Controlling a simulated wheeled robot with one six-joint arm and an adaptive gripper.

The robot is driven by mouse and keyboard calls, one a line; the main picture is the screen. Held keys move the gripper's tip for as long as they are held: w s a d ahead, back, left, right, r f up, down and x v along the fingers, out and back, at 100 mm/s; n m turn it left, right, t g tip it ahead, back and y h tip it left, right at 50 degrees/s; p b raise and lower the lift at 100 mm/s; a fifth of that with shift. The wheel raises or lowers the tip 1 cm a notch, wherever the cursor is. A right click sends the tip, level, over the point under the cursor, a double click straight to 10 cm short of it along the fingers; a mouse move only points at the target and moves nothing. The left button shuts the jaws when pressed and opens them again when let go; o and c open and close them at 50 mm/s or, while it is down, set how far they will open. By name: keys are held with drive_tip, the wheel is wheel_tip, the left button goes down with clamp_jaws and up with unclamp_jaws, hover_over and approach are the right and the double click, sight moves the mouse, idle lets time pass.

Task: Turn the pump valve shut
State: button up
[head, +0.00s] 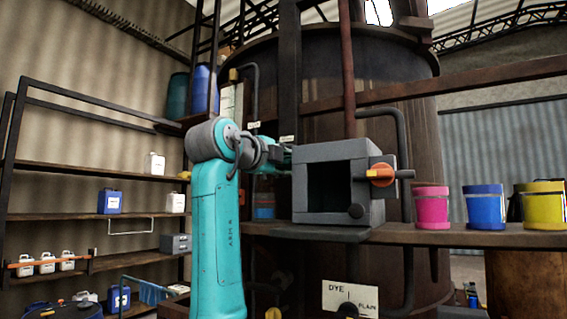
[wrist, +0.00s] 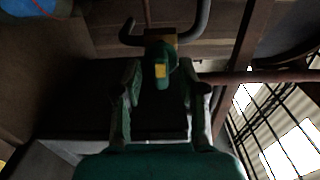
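In the wrist view a green handle (wrist: 162,62) with a yellow patch sits on a brownish fitting between dark pipe ends. It looks like a valve handle, but I cannot read any label marking it as the pump valve. My gripper (wrist: 161,85) is open, its two fingers apart on either side of the handle. I cannot tell whether they touch it. In the head view my arm reaches to the right toward the big vat (head: 420,85), and the grey box (head: 333,185) hides my fingertips and the green handle.
The grey box has an open front and an orange knob (head: 380,173). Pink (head: 432,207), blue (head: 485,207) and yellow (head: 543,205) buckets stand on the ledge. A DYE/PLAIN sign (head: 350,297) hangs below. Shelves (head: 75,214) with jugs stand at left.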

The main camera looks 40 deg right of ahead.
drive_tip(key=shift+a, duration=0.1)
drive_tip(key=v, duration=1.1)
drive_tip(key=shift+s+a, duration=0.15)
drive_tip(key=shift+a, duration=0.25)
